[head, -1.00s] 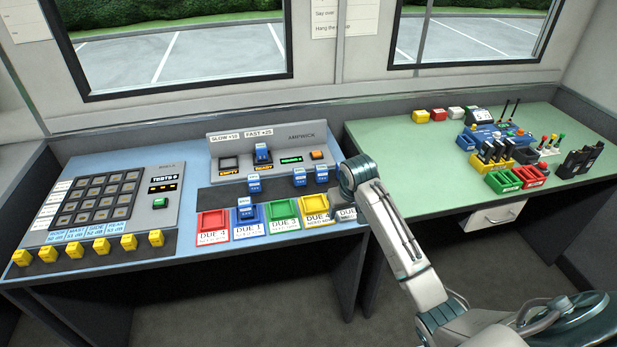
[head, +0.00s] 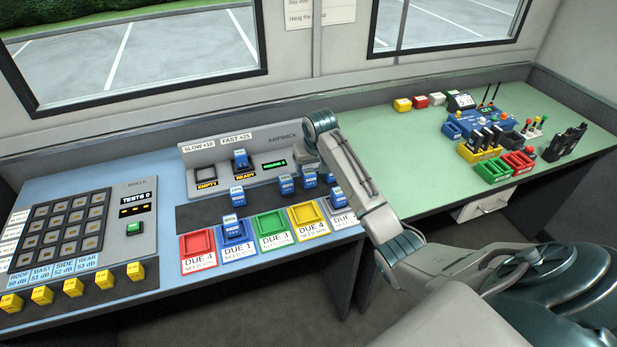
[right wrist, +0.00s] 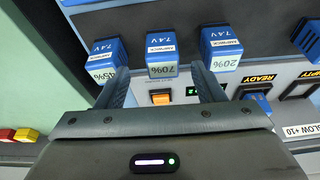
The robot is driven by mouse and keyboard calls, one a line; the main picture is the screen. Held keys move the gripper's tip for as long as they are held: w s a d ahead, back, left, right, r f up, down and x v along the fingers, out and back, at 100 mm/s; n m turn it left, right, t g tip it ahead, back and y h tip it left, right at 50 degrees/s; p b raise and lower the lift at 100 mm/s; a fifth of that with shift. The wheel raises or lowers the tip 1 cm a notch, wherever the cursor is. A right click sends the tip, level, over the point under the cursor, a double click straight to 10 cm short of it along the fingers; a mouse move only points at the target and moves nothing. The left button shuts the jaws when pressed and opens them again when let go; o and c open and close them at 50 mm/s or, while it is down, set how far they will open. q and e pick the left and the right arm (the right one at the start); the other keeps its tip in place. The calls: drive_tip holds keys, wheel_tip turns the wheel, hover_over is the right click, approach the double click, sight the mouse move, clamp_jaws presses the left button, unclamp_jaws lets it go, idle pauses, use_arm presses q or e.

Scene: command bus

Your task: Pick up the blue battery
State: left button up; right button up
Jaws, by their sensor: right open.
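Several blue batteries with white labels stand at the left desk's charger panel. One sits in the READY slot (head: 240,160), one on the dark strip (head: 231,196), and one at the blue DUE 1 tray (head: 233,231). More are close to my right gripper (head: 308,154), which is partly hidden by its own wrist. In the right wrist view the open fingers (right wrist: 162,78) point towards the battery marked 70% (right wrist: 162,55), which lies between them in the picture. I cannot tell whether they touch it. Batteries marked 45% (right wrist: 105,60) and 20% (right wrist: 220,48) flank it. My left gripper is out of view.
Red (head: 183,246), green (head: 288,237) and yellow (head: 323,229) trays line the desk's front.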

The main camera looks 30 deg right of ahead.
sight(309, 172)
drive_tip(key=p+x, duration=0.1)
drive_tip(key=x, duration=0.4)
drive_tip(key=shift+w+f+p, duration=0.2)
drive_tip(key=shift+w+p, duration=0.15)
drive_tip(key=shift+w, duration=0.1)
drive_tip(key=shift+w+f, duration=0.15)
drive_tip(key=shift+f, duration=0.2)
drive_tip(key=c, duration=1.2)
